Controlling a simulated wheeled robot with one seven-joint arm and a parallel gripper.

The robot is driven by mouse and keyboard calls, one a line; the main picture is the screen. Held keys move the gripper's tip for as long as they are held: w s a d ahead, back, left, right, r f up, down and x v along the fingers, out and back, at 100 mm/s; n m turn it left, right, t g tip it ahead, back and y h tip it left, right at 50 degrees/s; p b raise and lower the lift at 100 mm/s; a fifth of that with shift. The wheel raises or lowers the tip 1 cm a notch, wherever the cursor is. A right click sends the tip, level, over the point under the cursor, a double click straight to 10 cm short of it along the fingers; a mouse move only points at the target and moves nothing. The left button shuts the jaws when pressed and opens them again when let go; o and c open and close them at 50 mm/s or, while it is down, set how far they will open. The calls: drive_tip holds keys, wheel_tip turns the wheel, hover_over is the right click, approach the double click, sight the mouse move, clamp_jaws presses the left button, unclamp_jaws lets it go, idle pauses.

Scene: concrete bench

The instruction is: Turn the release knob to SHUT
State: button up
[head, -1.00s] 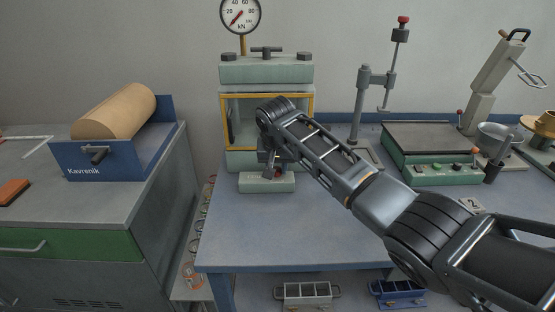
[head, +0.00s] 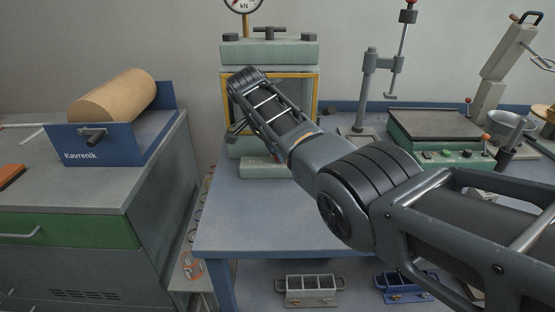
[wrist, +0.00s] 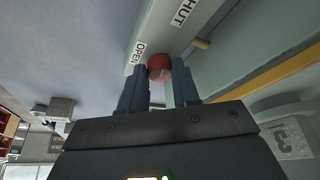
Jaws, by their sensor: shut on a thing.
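The release knob (wrist: 159,68) is a small red grip in the wrist view, between the two fingertips of my gripper (wrist: 158,84). My gripper is shut on it. The knob stands by the OPEN label (wrist: 137,57) on a pale green panel; the SHUT label (wrist: 183,12) is further along the same panel. In the head view the panel (head: 268,168) sits at the foot of the green press (head: 268,53). My arm hides the knob and fingertips there.
The press has a yellow-framed window (head: 313,95) just behind my arm. A blue cradle (head: 90,150) with a tan roll stands on the left cabinet. A grey stand (head: 369,80) and a green machine (head: 435,150) are to the right. The front bench top is clear.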

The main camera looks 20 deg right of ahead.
drive_tip(key=shift+w+f+m+g+b, duration=0.15)
drive_tip(key=shift+m+g+b, duration=0.15)
drive_tip(key=shift+m+b, duration=0.9)
clamp_jaws()
drive_tip(key=shift+b, duration=0.35)
drive_tip(key=shift+d+r, duration=0.1)
drive_tip(key=shift+r, duration=0.1)
drive_tip(key=o, duration=1)
unclamp_jaws()
drive_tip(key=shift+o, duration=0.2)
drive_tip(key=v, duration=0.7)
drive_tip(key=shift+a+r, duration=0.3)
